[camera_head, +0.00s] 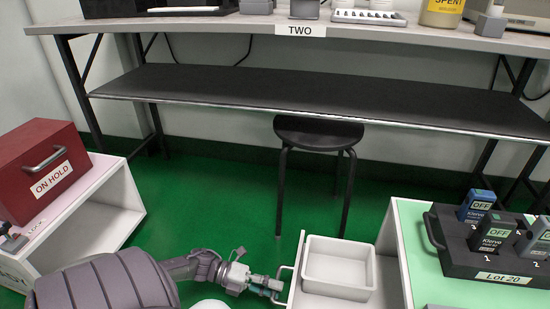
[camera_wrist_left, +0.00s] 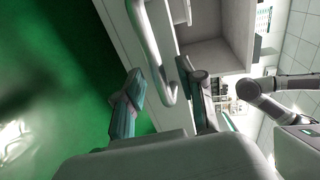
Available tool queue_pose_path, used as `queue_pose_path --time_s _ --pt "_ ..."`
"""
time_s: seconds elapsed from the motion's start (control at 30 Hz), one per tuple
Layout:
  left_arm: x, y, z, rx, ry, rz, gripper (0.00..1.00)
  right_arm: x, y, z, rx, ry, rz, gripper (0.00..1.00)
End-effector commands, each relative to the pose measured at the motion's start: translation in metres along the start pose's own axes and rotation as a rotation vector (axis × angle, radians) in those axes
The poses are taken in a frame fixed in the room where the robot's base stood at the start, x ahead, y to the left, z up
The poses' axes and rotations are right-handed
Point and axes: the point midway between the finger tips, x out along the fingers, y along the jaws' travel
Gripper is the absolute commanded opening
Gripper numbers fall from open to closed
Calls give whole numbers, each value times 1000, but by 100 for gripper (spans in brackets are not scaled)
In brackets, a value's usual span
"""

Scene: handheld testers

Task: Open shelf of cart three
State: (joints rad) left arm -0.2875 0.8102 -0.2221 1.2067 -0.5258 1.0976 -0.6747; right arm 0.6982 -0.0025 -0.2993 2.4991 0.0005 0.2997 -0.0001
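A cart with a pale green top (camera_head: 408,246) stands at the lower right in the head view; I see no cart number on it. Its white shelf (camera_head: 298,297) sticks out to the left, bearing a white bin (camera_head: 340,287). A light handle (camera_head: 281,273) is on the shelf's left face. My left gripper (camera_head: 272,289) is at this handle. In the left wrist view, the handle (camera_wrist_left: 151,45) reaches between the spread fingers of my left gripper (camera_wrist_left: 160,77); I cannot tell whether they touch it. My right gripper is out of view.
A white cart (camera_head: 118,190) with a red "ON HOLD" box (camera_head: 38,165) stands at left. A black stool (camera_head: 318,132) stands before the workbench (camera_head: 230,28) labelled "TWO". A black "Lot 20" tray (camera_head: 455,258) holds several testers. Green floor (camera_head: 215,200) is clear between the carts.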

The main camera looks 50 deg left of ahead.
Motion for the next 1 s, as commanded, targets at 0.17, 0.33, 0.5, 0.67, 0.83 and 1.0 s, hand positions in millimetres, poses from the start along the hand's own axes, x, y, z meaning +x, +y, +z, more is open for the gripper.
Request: queue_pose_path --time_s 0.17,0.33,0.5,0.67,0.83,1.0 --pt "-35 1 0 -1 0 6 39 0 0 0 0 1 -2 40" --pt "-72 1 0 -2 0 5 39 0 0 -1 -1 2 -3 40" --pt "-98 1 0 -1 0 3 39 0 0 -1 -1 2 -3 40" --pt "-110 0 0 0 0 1 39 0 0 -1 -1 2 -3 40" --pt "-111 0 0 0 1 0 39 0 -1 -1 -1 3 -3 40" --pt "-111 0 0 0 1 0 39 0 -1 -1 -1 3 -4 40"
